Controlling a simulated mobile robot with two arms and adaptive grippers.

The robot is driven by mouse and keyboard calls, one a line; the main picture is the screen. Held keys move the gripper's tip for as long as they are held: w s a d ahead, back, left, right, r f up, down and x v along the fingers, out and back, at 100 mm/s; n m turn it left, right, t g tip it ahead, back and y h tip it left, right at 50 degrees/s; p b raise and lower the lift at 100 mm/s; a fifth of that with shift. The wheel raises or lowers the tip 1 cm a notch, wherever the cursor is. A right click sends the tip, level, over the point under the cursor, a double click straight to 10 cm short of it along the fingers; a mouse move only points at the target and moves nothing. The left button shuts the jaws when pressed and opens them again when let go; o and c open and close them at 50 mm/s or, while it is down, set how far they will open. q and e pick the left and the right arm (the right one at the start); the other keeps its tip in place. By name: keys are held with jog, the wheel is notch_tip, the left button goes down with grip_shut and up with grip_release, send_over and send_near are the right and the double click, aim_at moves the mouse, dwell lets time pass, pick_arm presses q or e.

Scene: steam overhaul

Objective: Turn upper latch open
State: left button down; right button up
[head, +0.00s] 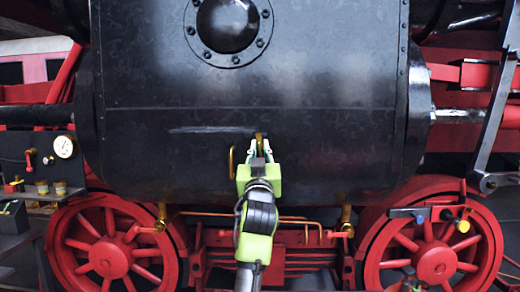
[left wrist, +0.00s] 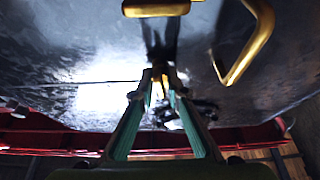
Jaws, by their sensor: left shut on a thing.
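The upper latch (head: 259,138) is a small brass piece on the black boiler front. My left gripper (head: 258,152) reaches up to it from below and is shut on it. In the left wrist view, my left gripper's fingertips (left wrist: 157,80) close around a bit of brass (left wrist: 156,92); most of the latch is hidden by the fingers. How far the latch is turned cannot be told. My right gripper is not in view.
A brass handle (head: 231,162) stands close to the left of my gripper; a bent brass bar (left wrist: 245,50) is near the fingers in the left wrist view. Red wheels (head: 108,256) flank the arm below. A gauge (head: 64,147) is at left.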

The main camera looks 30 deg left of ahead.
pick_arm(q)
jog(key=shift+s+r, duration=0.1)
jog(key=shift+r, duration=0.25)
dwell(0.6)
jog(key=c, duration=2.2)
grip_release()
jog(key=shift+c, duration=0.2)
